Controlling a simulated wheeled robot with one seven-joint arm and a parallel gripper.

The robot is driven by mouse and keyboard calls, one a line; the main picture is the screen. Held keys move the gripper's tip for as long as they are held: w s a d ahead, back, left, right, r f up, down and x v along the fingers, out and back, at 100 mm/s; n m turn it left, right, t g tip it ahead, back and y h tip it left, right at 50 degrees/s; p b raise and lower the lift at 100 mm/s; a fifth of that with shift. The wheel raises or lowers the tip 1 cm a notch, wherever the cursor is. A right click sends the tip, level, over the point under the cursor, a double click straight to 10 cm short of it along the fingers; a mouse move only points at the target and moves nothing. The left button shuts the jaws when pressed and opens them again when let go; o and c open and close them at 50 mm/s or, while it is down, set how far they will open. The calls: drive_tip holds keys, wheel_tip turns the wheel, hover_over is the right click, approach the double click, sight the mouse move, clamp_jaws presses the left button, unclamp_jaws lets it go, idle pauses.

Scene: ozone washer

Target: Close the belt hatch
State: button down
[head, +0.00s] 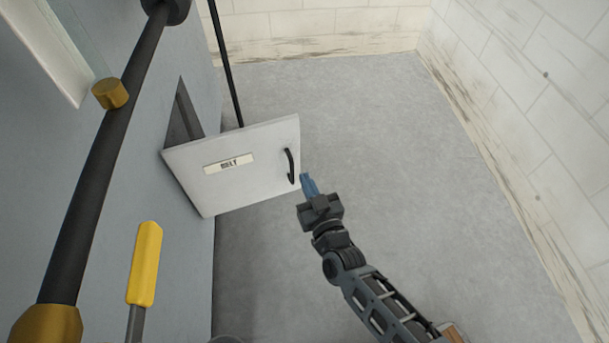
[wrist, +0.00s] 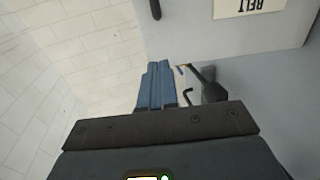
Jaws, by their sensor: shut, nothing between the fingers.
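The belt hatch (head: 235,187) is a white door with a "BELT" label, standing swung open from the blue-grey machine wall at its left edge. Its dark curved handle (head: 290,166) is near its right edge. In the wrist view the hatch (wrist: 265,30) shows at the upper right with the label upside down, and part of the handle (wrist: 155,9) shows at the top. My gripper (head: 309,186) is shut and empty, its blue fingers just right of and below the handle. In the wrist view the shut fingers (wrist: 155,84) point up the picture, apart from the hatch.
The dark hatch opening (head: 184,120) is in the machine wall (head: 150,190). A black pipe (head: 100,150) and a yellow-handled lever (head: 145,264) stand at the left. A thin black rod (head: 226,65) rises behind the hatch. The grey floor (head: 350,110) to the right is clear up to the tiled walls.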

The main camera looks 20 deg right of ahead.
sight(287, 139)
drive_tip(key=w+b, duration=0.1)
drive_tip(key=w, duration=0.3)
drive_tip(key=w+b, duration=0.1)
drive_tip(key=w, duration=0.2)
drive_tip(key=w+d+b, duration=0.1)
drive_tip(key=w, duration=0.3)
drive_tip(key=shift+w, duration=0.35)
drive_tip(key=shift+w, duration=0.15)
